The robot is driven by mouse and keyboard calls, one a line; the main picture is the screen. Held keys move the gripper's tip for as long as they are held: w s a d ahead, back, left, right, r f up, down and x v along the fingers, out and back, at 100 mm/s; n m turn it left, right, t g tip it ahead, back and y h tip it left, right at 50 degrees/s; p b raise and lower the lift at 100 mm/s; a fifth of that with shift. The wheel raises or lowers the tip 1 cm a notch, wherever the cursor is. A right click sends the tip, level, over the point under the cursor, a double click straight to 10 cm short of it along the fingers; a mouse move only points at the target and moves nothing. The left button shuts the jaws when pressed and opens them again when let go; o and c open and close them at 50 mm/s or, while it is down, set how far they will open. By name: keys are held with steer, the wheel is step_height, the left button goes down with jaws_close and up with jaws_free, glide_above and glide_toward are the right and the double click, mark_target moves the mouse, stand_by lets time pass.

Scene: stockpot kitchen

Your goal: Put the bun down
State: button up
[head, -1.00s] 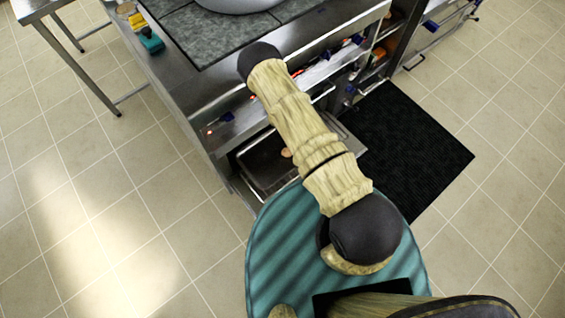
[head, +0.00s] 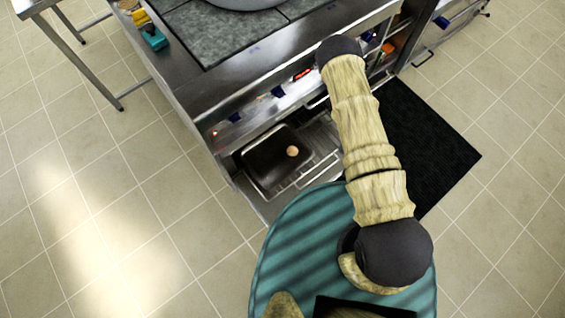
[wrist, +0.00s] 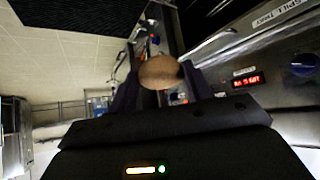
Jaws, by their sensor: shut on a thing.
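A round brown bun (wrist: 160,72) is between the two dark fingers of my gripper (wrist: 160,82) in the wrist view. The fingers are closed on its sides and it is held up, clear of any surface that I can make out. In the head view my gripper and this bun do not show. A small round tan thing, like a bun (head: 292,151), lies in a dark pan (head: 262,165) in the pulled-out lower part of the counter.
The steel cooking counter (head: 205,85) has a grey griddle top (head: 225,40) with a large round pot on it. A teal and yellow object (head: 153,38) stands at its left corner. A red display (wrist: 246,80) shows at the right. A black mat (head: 430,140) lies on the tiled floor.

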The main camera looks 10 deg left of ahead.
steer(key=shift+d, duration=0.1)
stand_by(0.3)
steer(key=shift+f+b, duration=0.3)
steer(key=a+f+n+g+y+b, duration=0.3)
steer(key=a+f+n+b, duration=0.4)
steer(key=a+f+b, duration=0.7)
steer(key=w+a+f+n+g+y+b, duration=0.1)
steer(key=a+f+n+g+y+b, duration=0.2)
steer(key=a+f+b, duration=1.1)
steer(key=f+n+y+b, duration=0.1)
steer(key=n+b, duration=0.3)
steer(key=b, duration=1.5)
steer(key=shift+w+f+y+b, duration=0.15)
steer(key=shift+f+y+b, duration=0.2)
steer(key=shift+y, duration=0.45)
step_height(320, 180, down, 6)
steer(key=b, duration=0.3)
steer(key=shift+b, duration=0.4)
